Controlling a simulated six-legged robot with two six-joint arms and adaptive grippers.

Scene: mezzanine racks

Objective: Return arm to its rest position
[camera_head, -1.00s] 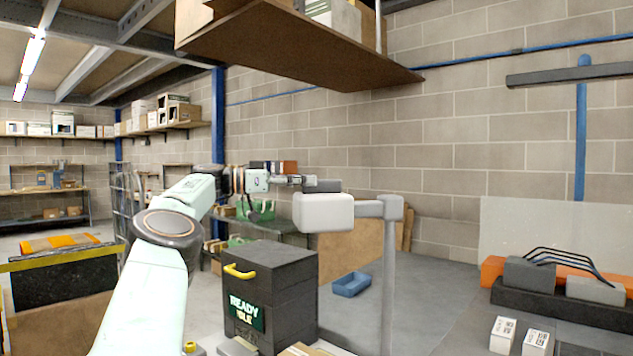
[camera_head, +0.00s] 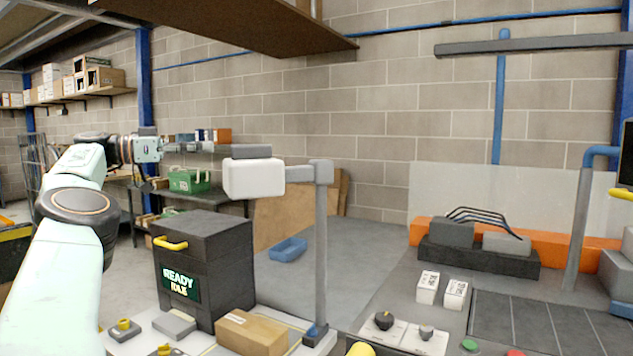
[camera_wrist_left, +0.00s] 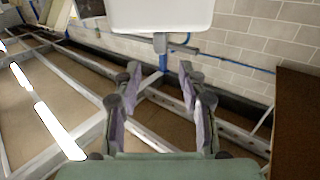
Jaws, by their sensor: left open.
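My left arm (camera_head: 62,230) comes in from the left of the head view, bent at the elbow, with its forearm raised. Its gripper (camera_head: 208,147) points right, above the dark cabinet and left of the white box-shaped head on a post. In the left wrist view my left gripper (camera_wrist_left: 158,78) has its two fingers spread, with nothing between them. The white box-shaped head (camera_head: 254,178) also shows at the top of the wrist view (camera_wrist_left: 160,14), beyond the fingertips. My right arm and gripper do not show.
The dark cabinet (camera_head: 204,262) with a yellow handle and a cardboard box (camera_head: 252,332) stand below. A green crate (camera_head: 189,180) is behind the arm. An overhead shelf (camera_head: 250,28) hangs above. A blue bin (camera_head: 288,249) lies on otherwise open floor.

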